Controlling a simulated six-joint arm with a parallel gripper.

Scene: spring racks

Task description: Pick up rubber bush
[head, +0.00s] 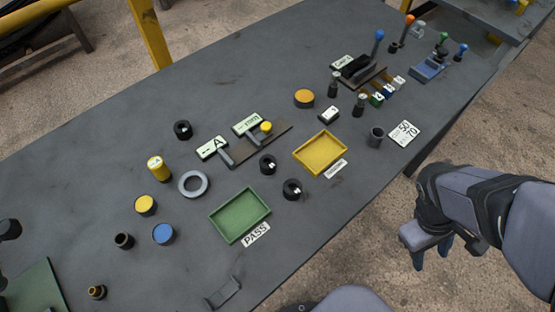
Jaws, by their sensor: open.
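Several black ring-like pieces that could be the rubber bush lie on the grey table (330,40). One black ring (183,124) is at the left of the sign marked A, and two black rings with small white marks, the upper one (264,160) and the lower one (289,184), sit between the green and yellow trays. Dark hollow cylinders stand at right (376,134) and at lower left (124,241). I cannot tell which is the rubber bush. My gripper (432,260) is open and empty, beyond the table's right edge, with its blue fingers pointing down, apart from all of them.
A green PASS tray (240,237) and a yellow tray (300,155) are empty. A grey ring (181,183), yellow cylinder (157,166) and blue-topped cylinder (163,234) stand at left. Upright levers with coloured knobs (378,36) rise at the back right.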

